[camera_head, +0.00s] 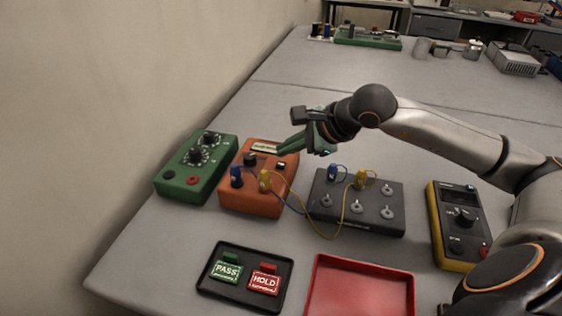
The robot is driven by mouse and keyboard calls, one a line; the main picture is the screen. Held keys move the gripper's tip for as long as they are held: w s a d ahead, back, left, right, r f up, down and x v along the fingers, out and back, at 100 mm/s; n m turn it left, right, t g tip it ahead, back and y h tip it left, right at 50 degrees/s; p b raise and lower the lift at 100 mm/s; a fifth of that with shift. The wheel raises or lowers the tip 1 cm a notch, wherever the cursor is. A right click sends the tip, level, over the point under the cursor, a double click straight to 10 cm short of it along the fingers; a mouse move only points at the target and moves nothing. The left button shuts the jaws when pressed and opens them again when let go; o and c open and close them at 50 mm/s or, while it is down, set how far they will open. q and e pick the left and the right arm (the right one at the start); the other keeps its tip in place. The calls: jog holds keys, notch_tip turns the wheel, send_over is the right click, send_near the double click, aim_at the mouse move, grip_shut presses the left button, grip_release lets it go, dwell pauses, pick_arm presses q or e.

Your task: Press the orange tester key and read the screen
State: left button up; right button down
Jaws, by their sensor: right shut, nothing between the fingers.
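The orange tester box (245,195) stands on the grey table at the left, with a pale screen strip on its far edge (265,148). A black knob or key sits on its top, and a blue and a yellow plug stand at its near side. I cannot make out an orange key or any reading on the screen. My right gripper (283,146) is shut and empty, its green fingertips at the far right edge of the box's top. I cannot tell whether they touch it. My left gripper is not in view.
A green box with knobs (197,168) stands close left of the tester. Blue and yellow wires run to a black terminal block (357,203). A yellow multimeter (457,225), a red tray (360,288) and a black tray (211,288) with PASS and HOLD tags lie nearer.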

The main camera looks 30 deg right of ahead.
notch_tip(320, 180, up, 4)
jog(key=shift+r+p, duration=0.15)
jog(key=shift+p, duration=1)
